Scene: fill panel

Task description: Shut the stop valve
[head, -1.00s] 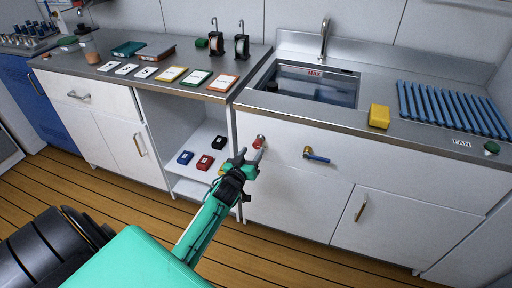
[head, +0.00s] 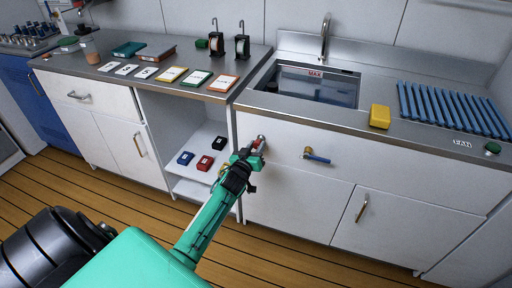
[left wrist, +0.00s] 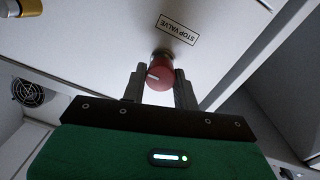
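The stop valve is a red round knob (head: 260,141) on the white front panel below the sink. In the left wrist view the knob (left wrist: 160,74) has a pale mark on its face, and the label STOP VALVE (left wrist: 177,29) is beside it. My left gripper (head: 251,151) is at the knob, partly hiding it in the head view. In the left wrist view its two fingers (left wrist: 160,86) stand on either side of the knob, with what look like narrow gaps. It looks open around the knob, not clamped. My right gripper is not in view.
A blue lever with a brass fitting (head: 316,157) is on the same panel, right of the knob. The sink (head: 352,75) and a yellow block (head: 379,116) are above. An open shelf (head: 194,158) with small coloured boxes is to the left.

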